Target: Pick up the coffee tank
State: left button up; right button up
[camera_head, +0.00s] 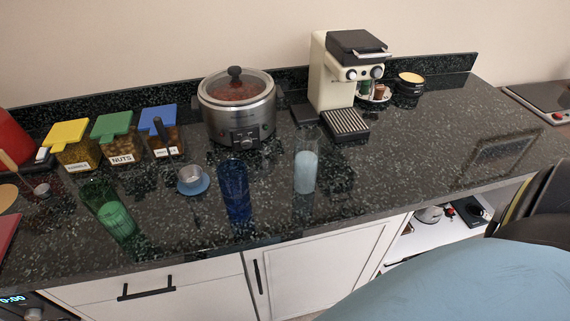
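No container can be clearly read as coffee. Three lidded jars stand at the back left of the dark counter. The yellow-lidded jar (76,155) has a label too small to read surely. The green-lidded jar (120,150) is labelled NUTS. The blue-lidded jar (168,138) has dark brown contents, and a dark handle partly covers its label. A cream and black coffee machine (332,75) stands at the back, right of centre; I cannot make out a separate tank on it. Neither of my grippers is in view.
A slow cooker (236,112) stands between jars and machine. The counter's right part (430,140) is mostly clear.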

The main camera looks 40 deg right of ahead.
aim_at(308, 138)
jog(key=u, duration=1.3)
jog(key=i, duration=0.6)
jog(key=z, duration=2.7)
